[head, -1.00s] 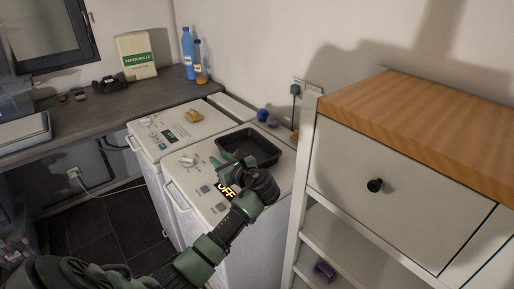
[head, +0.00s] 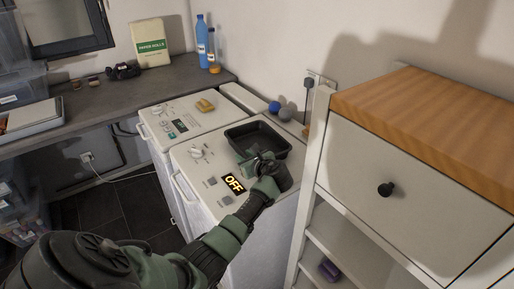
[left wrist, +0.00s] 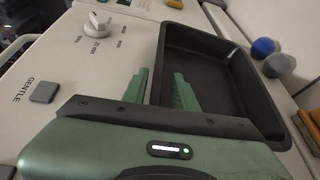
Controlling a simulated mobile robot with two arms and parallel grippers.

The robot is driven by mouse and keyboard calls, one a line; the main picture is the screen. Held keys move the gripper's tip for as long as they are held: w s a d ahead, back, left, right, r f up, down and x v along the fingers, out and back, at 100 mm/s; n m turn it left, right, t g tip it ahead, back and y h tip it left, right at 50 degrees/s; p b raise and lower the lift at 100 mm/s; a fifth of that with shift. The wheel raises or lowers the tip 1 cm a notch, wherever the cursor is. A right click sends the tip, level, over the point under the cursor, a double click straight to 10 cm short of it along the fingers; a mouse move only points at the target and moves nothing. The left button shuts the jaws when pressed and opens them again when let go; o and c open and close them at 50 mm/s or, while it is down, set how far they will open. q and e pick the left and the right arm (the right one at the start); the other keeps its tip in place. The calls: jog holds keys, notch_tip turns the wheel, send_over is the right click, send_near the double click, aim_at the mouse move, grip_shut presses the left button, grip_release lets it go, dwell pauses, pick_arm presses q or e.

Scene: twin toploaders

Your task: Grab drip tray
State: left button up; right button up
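The black drip tray (head: 274,139) is a shallow rectangular pan on top of the nearer white toploader (head: 207,177). My left gripper (head: 252,162) is at the tray's near-left rim. In the left wrist view, the tray (left wrist: 208,58) fills the right half. There, the two green fingers of my left gripper (left wrist: 163,76) stand apart, one on the outer side of the rim and one over the inside. The gripper looks open; I cannot tell whether the fingers touch the wall. My right gripper is not in view.
A second toploader (head: 178,122) with a yellow sponge (head: 205,105) stands beyond. Blue and grey balls (head: 275,107) lie behind the tray by the wall. A white drawer cabinet with a wooden top (head: 425,112) stands close on the right. A lit OFF display (head: 234,184) is beside my arm.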

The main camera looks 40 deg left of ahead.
pick_arm(q)
jog(key=shift+x, duration=1.2)
grip_shut()
jog(key=shift+d, duration=0.1)
dwell(0.4)
